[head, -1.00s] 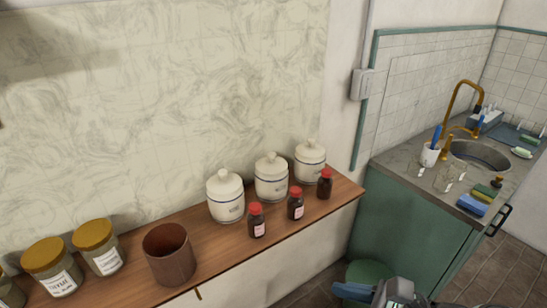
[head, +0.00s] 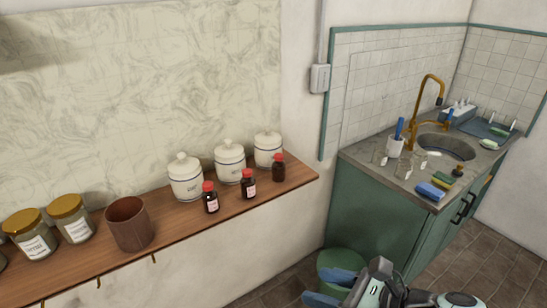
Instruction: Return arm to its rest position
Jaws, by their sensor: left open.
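My left gripper (head: 314,286) shows at the bottom edge of the head view, right of centre. Its two blue fingers are apart, with nothing seen between them. It is in front of a green bin (head: 343,259) on the floor and hides part of it. It is well clear of the wooden shelf (head: 165,223). Part of my arm runs along the bottom edge to the right. My right gripper is out of view.
The shelf bears white lidded jars (head: 186,178), red-capped brown bottles (head: 211,198), a brown pot (head: 130,224) and yellow-lidded jars (head: 70,218). A green sink cabinet (head: 373,220) stands right, with glasses, a cup (head: 394,147) and sponges on top. Brown floor shows around the bin.

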